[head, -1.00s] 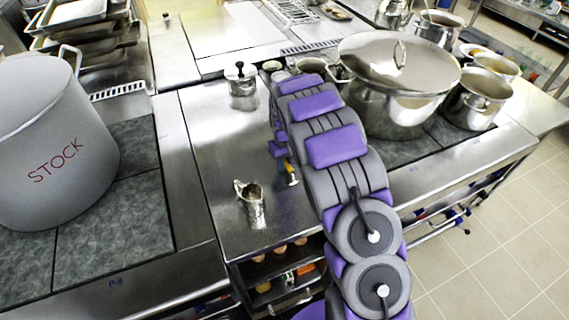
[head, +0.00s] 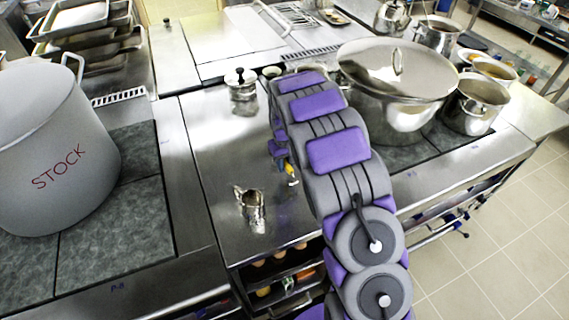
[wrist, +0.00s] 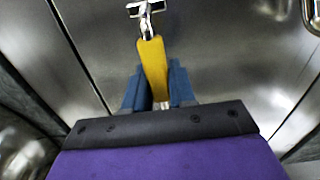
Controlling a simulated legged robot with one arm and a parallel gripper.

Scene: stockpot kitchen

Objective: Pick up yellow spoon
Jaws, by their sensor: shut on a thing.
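The yellow spoon (wrist: 153,62) shows in the wrist view, with a yellow handle and a shiny metal part at the top of the picture. My gripper (wrist: 158,88) is shut on its yellow handle, with a blue finger on each side. In the head view a small bit of the yellow spoon (head: 290,169) shows beside my arm, above the steel counter. My arm hides most of the gripper there. I cannot tell the exact height of the spoon over the counter.
A small steel pitcher (head: 252,211) stands on the steel counter near its front edge. A steel pot with a black knob (head: 241,92) stands farther back. A big STOCK pot (head: 50,150) is at left, and a large lidded pot (head: 392,95) is to the right of my arm.

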